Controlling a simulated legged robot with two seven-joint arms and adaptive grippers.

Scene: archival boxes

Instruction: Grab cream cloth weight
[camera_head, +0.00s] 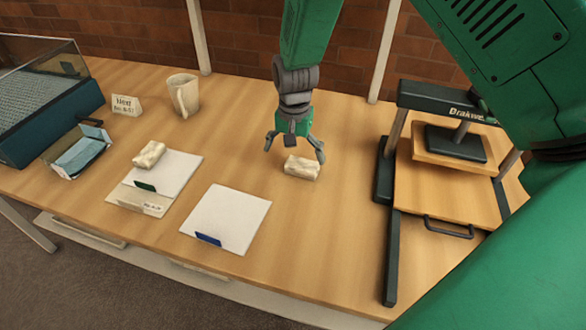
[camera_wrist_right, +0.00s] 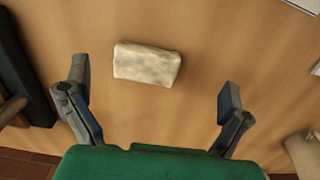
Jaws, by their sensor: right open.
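A cream cloth weight (camera_head: 302,167) lies on the wooden table, right of the white sheets. In the wrist view it (camera_wrist_right: 147,64) lies ahead of the fingers, between their lines and nearer the left finger. My right gripper (camera_head: 294,152) is open and empty, pointing down just behind this weight. Its two spread fingers also show in the wrist view (camera_wrist_right: 152,92). A second cream cloth weight (camera_head: 149,154) lies on a stack of papers (camera_head: 180,172) at the left. My left gripper is not in view.
A white sheet with a blue tab (camera_head: 228,218) lies left of the near weight. A black and wood press (camera_head: 448,185) stands at the right. A mug (camera_head: 184,95), a small sign (camera_head: 126,105) and a glass-lidded case (camera_head: 45,95) are at the left. The table's front middle is clear.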

